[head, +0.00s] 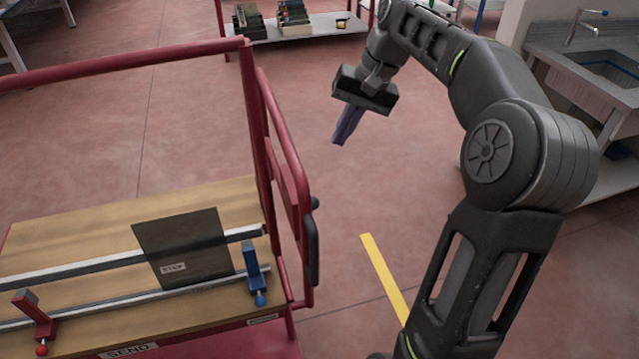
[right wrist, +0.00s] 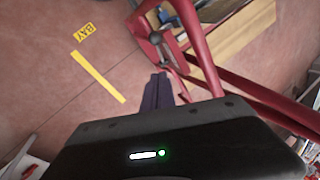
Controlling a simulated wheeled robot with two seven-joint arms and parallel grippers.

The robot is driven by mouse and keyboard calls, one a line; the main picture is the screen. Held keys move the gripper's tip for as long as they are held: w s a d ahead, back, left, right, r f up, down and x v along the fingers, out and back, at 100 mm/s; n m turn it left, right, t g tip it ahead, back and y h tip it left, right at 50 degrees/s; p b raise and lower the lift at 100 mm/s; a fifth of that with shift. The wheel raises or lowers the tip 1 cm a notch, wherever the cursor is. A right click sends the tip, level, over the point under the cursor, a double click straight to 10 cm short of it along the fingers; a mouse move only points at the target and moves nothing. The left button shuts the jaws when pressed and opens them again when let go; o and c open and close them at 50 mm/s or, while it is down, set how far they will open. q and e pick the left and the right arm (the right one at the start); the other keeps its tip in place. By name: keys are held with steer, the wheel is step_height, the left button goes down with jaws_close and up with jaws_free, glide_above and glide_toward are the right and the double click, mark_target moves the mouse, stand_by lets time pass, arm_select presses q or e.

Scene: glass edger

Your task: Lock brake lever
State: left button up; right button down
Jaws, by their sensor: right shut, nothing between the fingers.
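A red-framed cart (head: 263,120) with a wooden deck stands at the left of the head view. A black grip-like part (head: 312,248) is on its right side frame, with a small dark knob (head: 315,203) above it. I cannot tell for sure which part is the brake lever. My right gripper (head: 338,138) is shut and empty, in the air to the right of the cart's frame and apart from it. In the right wrist view its dark purple fingers (right wrist: 158,90) point toward the cart's red tubes (right wrist: 205,62). My left gripper is not in view.
A dark panel (head: 180,240) lies on the deck across metal rails, near a blue clamp (head: 252,268) and a red clamp (head: 35,318). A low shelf (head: 310,27) stands at the back and a sink (head: 600,72) at right. Floor with a yellow line (head: 383,275) is clear.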

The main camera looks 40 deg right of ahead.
arm_select(q)
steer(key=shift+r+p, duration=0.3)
steer(key=shift+p, duration=0.05)
arm_select(e)
steer(key=a+f, duration=0.5)
steer(key=f, duration=0.6)
steer(key=shift+w+f, duration=0.35)
steer(key=shift+f, duration=0.05)
